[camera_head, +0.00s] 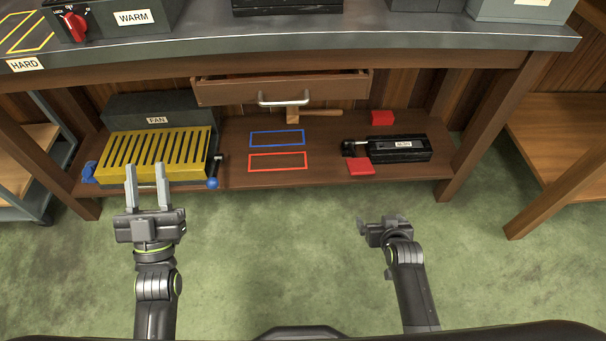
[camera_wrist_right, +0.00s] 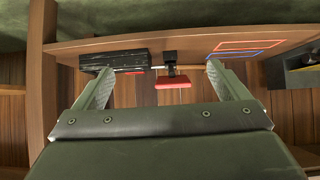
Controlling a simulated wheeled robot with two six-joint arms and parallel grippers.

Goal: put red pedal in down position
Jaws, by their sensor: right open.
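The black pedal unit (camera_head: 405,149) lies on the low shelf at the right. A red pedal (camera_head: 360,168) is at its front left corner, near the shelf's front edge. A second red piece (camera_head: 382,118) is behind the unit. In the right wrist view a red pedal (camera_wrist_right: 173,82) appears between the fingers, farther off, beside the black unit (camera_wrist_right: 115,60). I cannot tell the pedal's exact tilt. My right gripper (camera_head: 383,222) is open and empty in front of the shelf, apart from the pedal. My left gripper (camera_head: 147,180) is open, before the yellow grille.
The fan unit with its yellow grille (camera_head: 155,152) stands at the shelf's left. Blue (camera_head: 277,138) and red (camera_head: 277,161) outlines mark bare shelf in the middle. A mallet lies behind, below a slightly open drawer (camera_head: 283,90). Table legs flank the shelf.

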